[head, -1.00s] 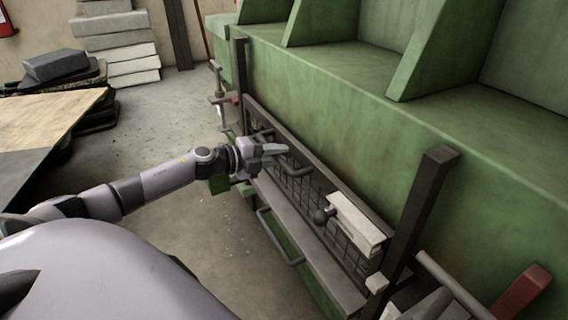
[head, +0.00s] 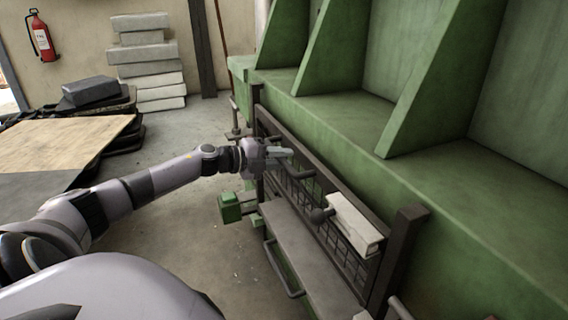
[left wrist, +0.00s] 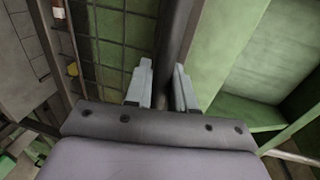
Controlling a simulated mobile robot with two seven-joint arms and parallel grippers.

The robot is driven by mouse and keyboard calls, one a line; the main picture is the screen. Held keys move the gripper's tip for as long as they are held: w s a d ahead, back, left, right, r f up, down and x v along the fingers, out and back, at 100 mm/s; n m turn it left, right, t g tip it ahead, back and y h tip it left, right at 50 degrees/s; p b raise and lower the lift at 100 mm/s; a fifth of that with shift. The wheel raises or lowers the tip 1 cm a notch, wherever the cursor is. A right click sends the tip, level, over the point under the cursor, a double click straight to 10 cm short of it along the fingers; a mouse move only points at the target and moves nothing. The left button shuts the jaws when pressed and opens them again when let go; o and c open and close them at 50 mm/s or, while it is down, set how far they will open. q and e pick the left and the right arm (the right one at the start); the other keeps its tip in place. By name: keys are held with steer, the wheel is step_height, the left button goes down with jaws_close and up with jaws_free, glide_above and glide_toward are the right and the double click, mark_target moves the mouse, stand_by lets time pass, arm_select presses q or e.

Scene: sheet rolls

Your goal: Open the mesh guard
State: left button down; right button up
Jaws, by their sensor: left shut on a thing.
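The mesh guard (head: 336,240) is a dark-framed wire grid along the front of the green machine, and it looks closed. A dark bar handle (head: 303,173) stands out from it. My left gripper (head: 282,152) is at the handle's far end. In the left wrist view, my left gripper's two pale fingers (left wrist: 162,88) are on either side of a dark round bar (left wrist: 177,40), shut on it, with mesh (left wrist: 112,45) to the left. The fingers hide part of the handle. My right gripper is in neither view.
The green machine (head: 440,180) fills the right side. A pale box (head: 354,222) and a dark knob (head: 320,214) are at the guard. A grey ledge (head: 300,250) runs below it. The floor (head: 190,235) is open to the left; a wooden board (head: 60,142) lies beyond.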

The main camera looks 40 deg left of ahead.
arm_select(q)
steer(key=shift+r, duration=0.5)
steer(key=c, duration=1.1)
jaws_free()
steer(key=shift+f, duration=0.1)
steer(key=shift+s, duration=0.1)
steer(key=v, duration=0.7)
